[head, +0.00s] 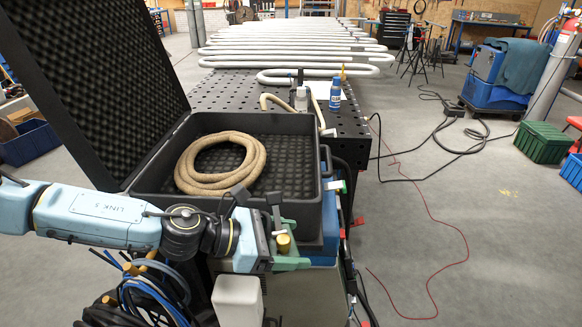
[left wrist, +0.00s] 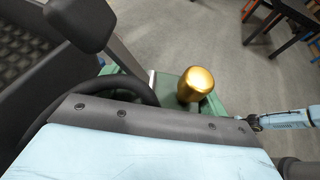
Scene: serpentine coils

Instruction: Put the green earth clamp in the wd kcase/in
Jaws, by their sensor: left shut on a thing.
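The green earth clamp (head: 291,263) with its brass knob (head: 283,243) is at the front right corner of the open case, outside its front wall. My left gripper (head: 277,228) is shut on the clamp, close to the case rim. My right gripper is not seen.
A coiled beige hose (head: 221,163) fills the left and middle of the case. The bare foam at its right (head: 290,165) is free. A perforated table (head: 225,95) with a blue can (head: 335,94) stands behind. Cables lie on the floor at right.

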